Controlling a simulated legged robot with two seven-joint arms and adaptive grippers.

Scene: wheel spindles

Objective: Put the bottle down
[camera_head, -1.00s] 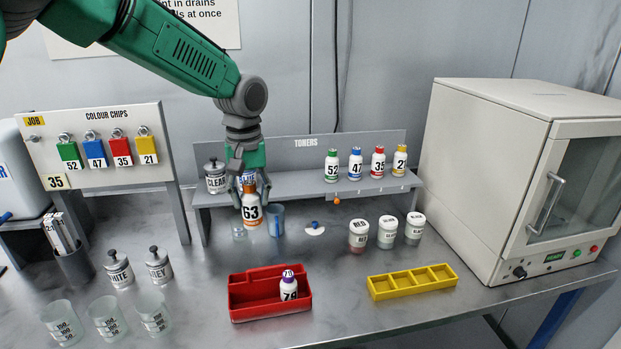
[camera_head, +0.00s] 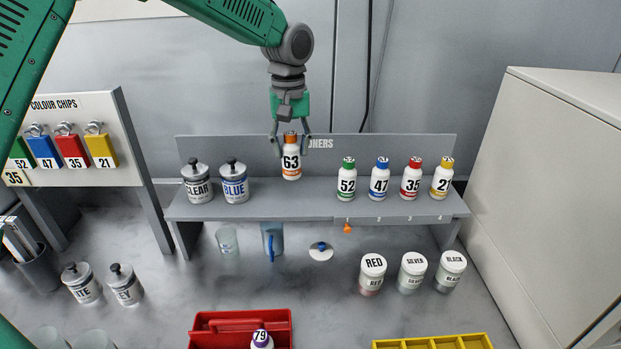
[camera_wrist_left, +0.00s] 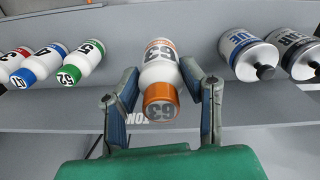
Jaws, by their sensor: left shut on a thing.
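The bottle (camera_head: 291,163) is white with an orange cap and the number 63. It is upright at the toners shelf (camera_head: 300,205), between the BLUE can and the green-capped 52 bottle. My left gripper (camera_head: 290,140) comes from above and is shut on the bottle near its cap. In the left wrist view the bottle (camera_wrist_left: 160,80) is between the two fingers of the gripper (camera_wrist_left: 162,95). I cannot tell whether its base touches the shelf. My right gripper is not in view.
The BLUE can (camera_head: 234,185) and CLEAR can (camera_head: 197,184) stand left on the shelf. The 52 bottle (camera_head: 347,183) and several others stand right. A red tray (camera_head: 205,328) with a purple-capped 79 bottle (camera_head: 262,340) sits below. A large cabinet (camera_head: 555,180) is at right.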

